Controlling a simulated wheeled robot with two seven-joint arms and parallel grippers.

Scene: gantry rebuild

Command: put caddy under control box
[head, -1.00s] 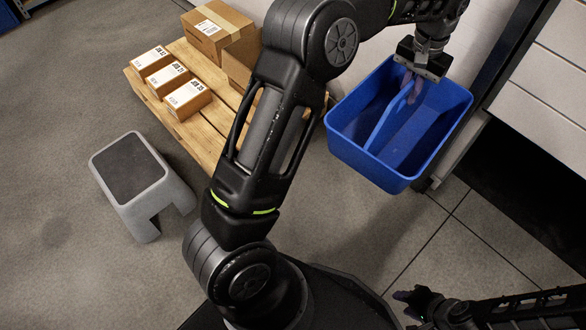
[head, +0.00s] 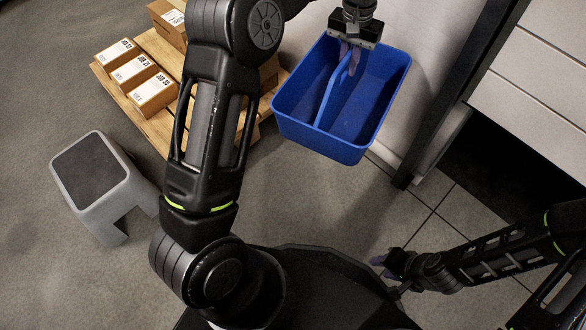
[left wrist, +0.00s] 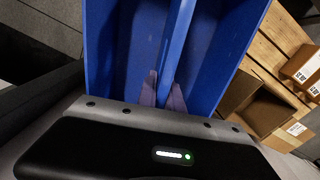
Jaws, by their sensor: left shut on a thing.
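The blue caddy (head: 352,150) hangs in the air at the upper middle of the head view, its two compartments empty. My left gripper (head: 348,58) is shut on the caddy's central divider handle. The left wrist view also shows the blue caddy (left wrist: 230,25) and the fingers of my left gripper (left wrist: 163,92) on either side of the divider. My right gripper (head: 388,266) is low at the right, away from the caddy, and too small there to tell open from shut. I cannot clearly make out a control box.
A wooden pallet (head: 158,122) with several cardboard boxes (head: 153,94) is at the left, behind my left arm. A grey step stool (head: 98,185) stands on the floor. White drawers (head: 545,90) and a dark upright post (head: 452,95) are at the right. Tiled floor below the caddy is clear.

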